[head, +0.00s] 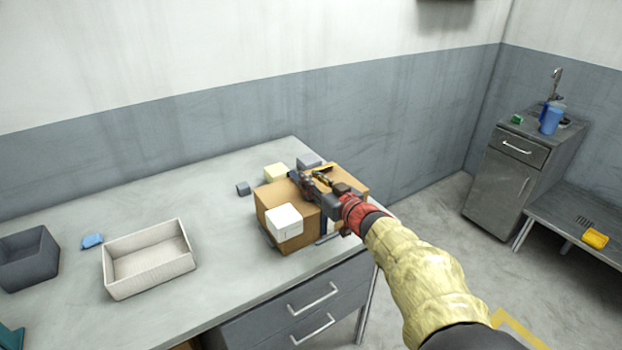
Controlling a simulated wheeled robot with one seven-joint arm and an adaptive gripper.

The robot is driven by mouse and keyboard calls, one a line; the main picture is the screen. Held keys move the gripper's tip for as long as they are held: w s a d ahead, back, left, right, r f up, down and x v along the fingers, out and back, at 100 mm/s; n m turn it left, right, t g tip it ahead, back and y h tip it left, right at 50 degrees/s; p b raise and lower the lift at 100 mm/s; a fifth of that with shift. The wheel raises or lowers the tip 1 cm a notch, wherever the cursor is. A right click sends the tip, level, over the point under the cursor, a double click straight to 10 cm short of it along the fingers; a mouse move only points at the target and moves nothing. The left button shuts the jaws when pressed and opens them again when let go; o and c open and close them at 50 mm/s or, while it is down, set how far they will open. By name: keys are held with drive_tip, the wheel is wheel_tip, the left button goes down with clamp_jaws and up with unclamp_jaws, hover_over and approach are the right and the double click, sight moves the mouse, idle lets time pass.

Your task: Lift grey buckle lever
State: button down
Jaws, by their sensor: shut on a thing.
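My gripper (308,181) is over the top of a tan box (290,206) near the right end of the grey table. It is shut, with its fingertips by the middle of the box top. The grey buckle lever cannot be made out; my gripper and wrist cover that part of the box. A dark strap or band runs down the front side of the box, below my gripper. I cannot tell from this view how far any lever is raised.
A white block (284,221) is at the box's front left. A cream block (276,173), grey block (310,160) and small dark block (243,188) lie near it. A white tray (150,262), blue piece (91,241) and dark bin (28,257) stand left. The table (215,225) between is clear.

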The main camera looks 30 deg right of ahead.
drive_tip(key=shift+f, duration=0.1)
idle(0.5)
drive_tip(key=c, duration=1.6)
unclamp_jaws()
drive_tip(key=shift+o, duration=0.3)
drive_tip(key=shift+s, duration=0.15)
drive_tip(key=s, duration=1.1)
drive_tip(key=shift+s+d+r, duration=0.2)
drive_tip(key=shift+s+r, duration=0.2)
drive_tip(key=shift+r, duration=0.05)
